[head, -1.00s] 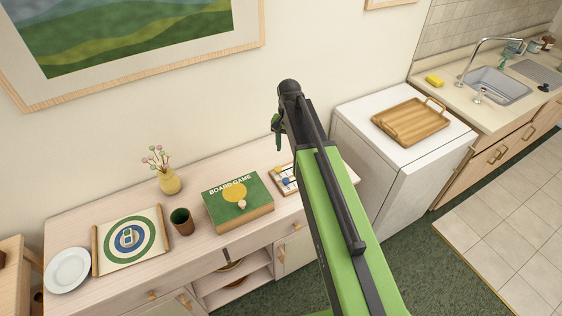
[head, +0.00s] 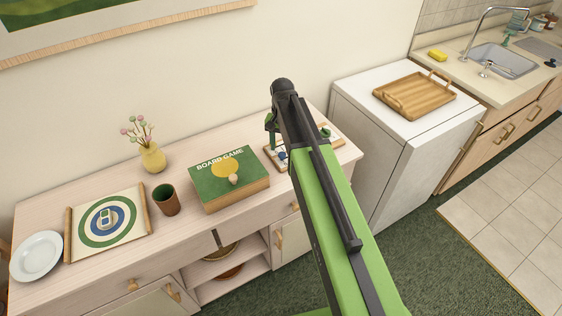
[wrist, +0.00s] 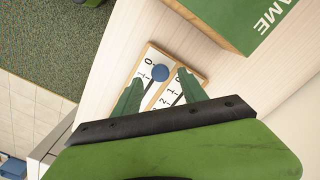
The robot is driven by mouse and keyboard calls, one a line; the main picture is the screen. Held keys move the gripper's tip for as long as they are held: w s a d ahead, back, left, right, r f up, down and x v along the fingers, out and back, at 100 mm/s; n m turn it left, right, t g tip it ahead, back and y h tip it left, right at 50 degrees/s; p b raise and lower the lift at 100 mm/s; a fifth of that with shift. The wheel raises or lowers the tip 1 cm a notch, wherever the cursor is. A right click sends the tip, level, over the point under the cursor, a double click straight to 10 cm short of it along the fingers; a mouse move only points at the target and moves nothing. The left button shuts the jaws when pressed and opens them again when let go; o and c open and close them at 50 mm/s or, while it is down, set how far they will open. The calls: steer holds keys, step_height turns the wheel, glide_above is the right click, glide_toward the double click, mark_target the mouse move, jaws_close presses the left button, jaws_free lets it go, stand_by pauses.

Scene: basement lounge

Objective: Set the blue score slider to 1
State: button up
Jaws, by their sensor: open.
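The score board (wrist: 148,56) is a white panel with a wooden frame and printed numbers, on the cabinet top; it also shows in the head view (head: 271,165), partly hidden by my arm. The blue score slider (wrist: 160,72) is a round knob beside the 0 in the wrist view; it also shows in the head view (head: 282,155). My gripper (wrist: 159,77) is open, its green fingers appearing either side of the blue knob in the wrist view. I cannot tell its height above the board. In the head view my gripper (head: 271,128) is mostly hidden behind my wrist.
A green board game box (head: 205,183) lies just left of the score board. A brown cup (head: 166,203), a flower vase (head: 152,158), a target mat (head: 138,232) and a white plate (head: 37,257) stand further left. A white appliance (head: 374,157) with a wooden tray (head: 414,95) is right.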

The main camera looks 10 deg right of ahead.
mark_target(282, 157)
step_height(282, 157, down, 3)
steer(key=shift+r+b, duration=0.1)
steer(key=shift+b, duration=0.6)
steer(key=shift+r, duration=0.1)
jaws_close()
stand_by(0.7)
